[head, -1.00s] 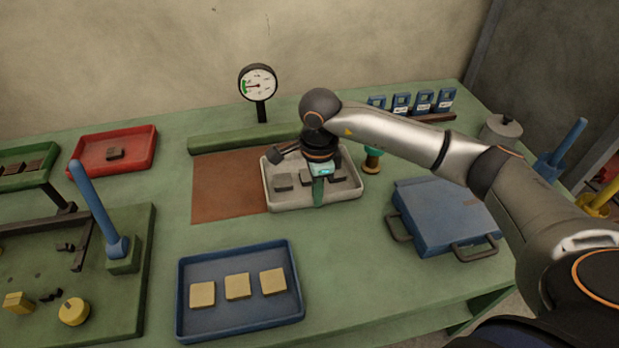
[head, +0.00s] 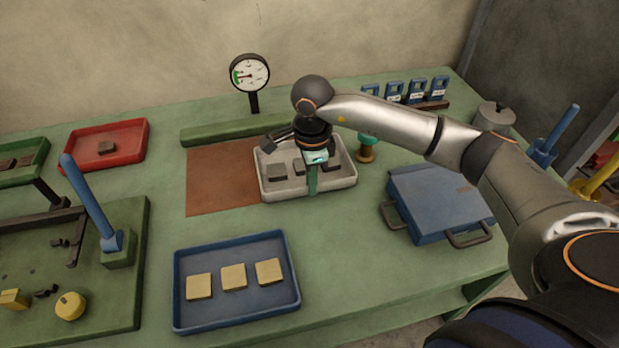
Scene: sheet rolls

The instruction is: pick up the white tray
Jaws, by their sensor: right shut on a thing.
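The white tray (head: 335,184) lies on the green table in the middle of the view, beside the brown mat, with dark grey square pieces in it. My right arm reaches in from the right, and my right gripper (head: 312,182) points down over the tray. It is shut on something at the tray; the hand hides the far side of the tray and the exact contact. I cannot tell whether the tray is lifted off the table. My left gripper is not in view.
A blue tray (head: 237,318) with yellow squares lies in front, a blue case (head: 440,200) to the right. A red tray (head: 132,160) and a green fixture with a blue lever (head: 92,203) stand left. A dial gauge (head: 250,75) and a green bar (head: 215,132) stand behind.

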